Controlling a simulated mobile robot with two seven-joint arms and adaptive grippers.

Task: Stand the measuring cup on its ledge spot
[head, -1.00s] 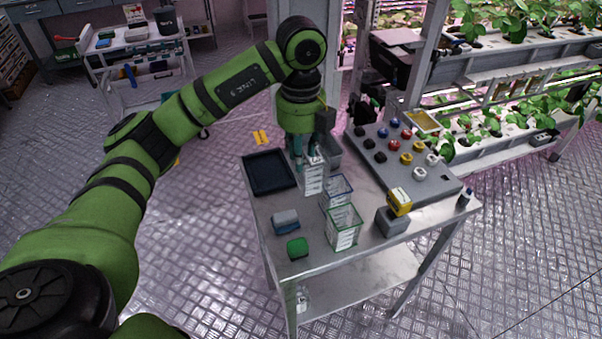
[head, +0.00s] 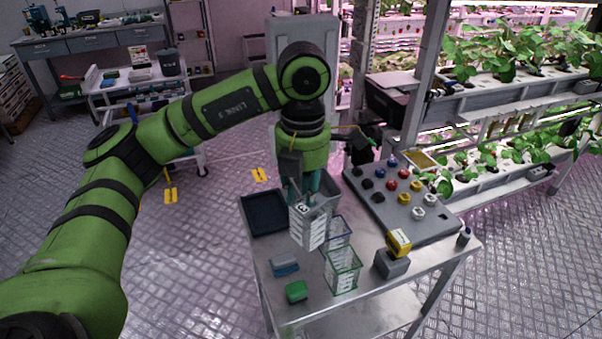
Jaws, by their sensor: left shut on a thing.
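My left gripper (head: 303,190) points down over the metal table and is shut on a clear measuring cup (head: 309,230) with white scale marks. The cup hangs below the fingers, slightly tilted, in front of a grey bin. Its base overlaps the blue-rimmed clear cup (head: 339,231) in the picture; I cannot tell whether they touch. A green-rimmed clear cup (head: 342,272) stands upright nearer the front. I cannot make out a marked ledge spot. My right gripper is not in view.
The table (head: 300,325) also holds a black tray (head: 265,212), a blue-grey sponge (head: 284,265), a green block (head: 296,291), a yellow device on a grey block (head: 393,263), and a grey panel with coloured knobs (head: 432,232). Plant racks (head: 500,110) stand behind on the right.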

